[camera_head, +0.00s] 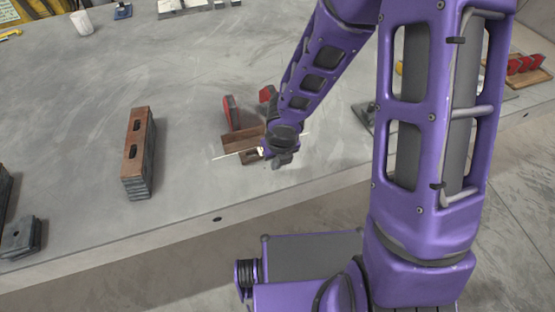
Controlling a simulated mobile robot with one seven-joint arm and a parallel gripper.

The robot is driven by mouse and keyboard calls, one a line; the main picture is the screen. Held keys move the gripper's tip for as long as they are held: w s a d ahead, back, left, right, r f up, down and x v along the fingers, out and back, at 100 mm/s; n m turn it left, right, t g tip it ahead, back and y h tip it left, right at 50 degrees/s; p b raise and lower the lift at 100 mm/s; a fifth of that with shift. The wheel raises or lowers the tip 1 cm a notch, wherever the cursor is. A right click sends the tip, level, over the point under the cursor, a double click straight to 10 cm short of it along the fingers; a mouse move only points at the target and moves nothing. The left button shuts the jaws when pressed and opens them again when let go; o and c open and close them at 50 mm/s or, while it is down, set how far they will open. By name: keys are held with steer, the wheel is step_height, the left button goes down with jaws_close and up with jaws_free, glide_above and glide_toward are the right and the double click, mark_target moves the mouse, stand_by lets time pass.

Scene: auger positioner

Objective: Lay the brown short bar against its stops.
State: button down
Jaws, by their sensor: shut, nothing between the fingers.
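A brown piece (240,138) that looks like the short bar lies beside my gripper, close to two red upright blocks that look like stops. One red block (231,112) stands just behind the brown piece; the other red block (267,93) is partly hidden by my arm. A second, smaller brown part (249,157) shows just in front, across a thin pale line. My gripper (279,160) is low over the right end of these parts, shut and empty. Its fingertips are small and mostly hidden, and I cannot tell whether the bar touches the red blocks.
A stack of dark bars with a brown slotted bar (138,135) on top stands to the left. Dark plates (20,238) lie at the left front edge. A white cup (81,23) is at the back. More red blocks (524,64) sit at far right. The grey table between is mostly clear.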

mark_target(274, 172)
steer(key=b+x, duration=0.1)
steer(key=x, duration=0.1)
steer(key=shift+f, duration=0.35)
steer(key=shift+w+a+f, duration=0.1)
steer(key=shift+w+f, duration=0.15)
steer(key=shift+w, duration=0.05)
steer(key=shift+w+a+r+p, duration=0.15)
steer(key=shift+w+p, duration=0.15)
steer(key=shift+w, duration=0.3)
steer(key=shift+w+a+r+p, duration=0.15)
steer(key=shift+w+p, duration=0.15)
steer(key=shift+w, duration=0.3)
steer(key=shift+w+a, duration=0.15)
steer(key=shift+w, duration=0.4)
steer(key=shift+w, duration=0.1)
steer(key=shift+w+a+r+p, duration=0.15)
steer(key=shift+w+p, duration=0.1)
steer(key=shift+p, duration=0.35)
steer(key=shift+w+p, duration=0.3)
steer(key=shift+w+a, duration=0.1)
steer(key=shift+w, duration=0.1)
